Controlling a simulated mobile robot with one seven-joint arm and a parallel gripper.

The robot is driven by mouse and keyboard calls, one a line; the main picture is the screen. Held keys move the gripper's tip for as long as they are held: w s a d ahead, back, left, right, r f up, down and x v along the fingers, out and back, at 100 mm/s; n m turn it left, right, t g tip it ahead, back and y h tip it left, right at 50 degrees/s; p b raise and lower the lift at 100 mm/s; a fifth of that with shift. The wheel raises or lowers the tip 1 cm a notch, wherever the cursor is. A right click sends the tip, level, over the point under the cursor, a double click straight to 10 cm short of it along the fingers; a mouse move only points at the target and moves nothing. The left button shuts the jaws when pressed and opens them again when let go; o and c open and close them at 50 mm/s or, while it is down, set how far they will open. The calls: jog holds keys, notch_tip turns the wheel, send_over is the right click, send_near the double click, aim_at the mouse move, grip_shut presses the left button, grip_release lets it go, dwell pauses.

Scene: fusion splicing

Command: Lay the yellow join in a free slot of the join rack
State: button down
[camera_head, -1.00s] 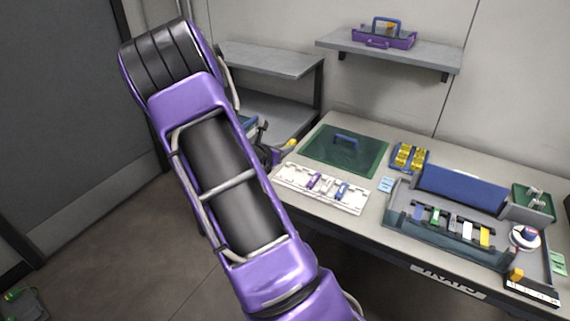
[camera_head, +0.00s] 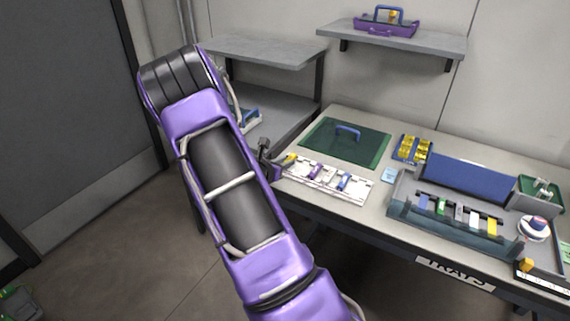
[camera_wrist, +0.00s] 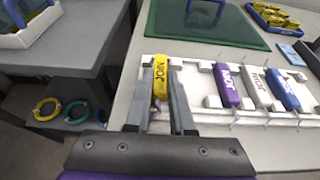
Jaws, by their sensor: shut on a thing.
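The yellow join (camera_wrist: 160,80) is held between the two fingers of my gripper (camera_wrist: 160,100) in the wrist view. It is over the left end of the white join rack (camera_wrist: 205,55); I cannot tell whether it touches the rack. In the head view the yellow join (camera_head: 290,158) shows at the rack's (camera_head: 357,197) left end, and my gripper (camera_head: 279,165) is partly hidden by my arm. A purple join (camera_wrist: 227,86), a white join (camera_wrist: 254,88) and a blue join (camera_wrist: 282,90) lie in slots to the right.
A green mat (camera_head: 370,150) with a blue handle lies behind the rack. A blue tray of yellow pieces (camera_head: 412,149) and a grey tray (camera_head: 470,240) with several coloured pieces stand to the right. A lower grey shelf (camera_head: 280,115) is at the left.

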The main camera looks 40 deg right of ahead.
jog(key=shift+f, duration=0.25)
jog(key=c, duration=0.8)
grip_release()
jog(key=shift+r, duration=0.1)
jog(key=shift+r, duration=0.25)
jog(key=p+v, duration=0.1)
jog(key=v, duration=1.1)
jog(key=shift+s+f, duration=0.1)
jog(key=shift+f, duration=0.05)
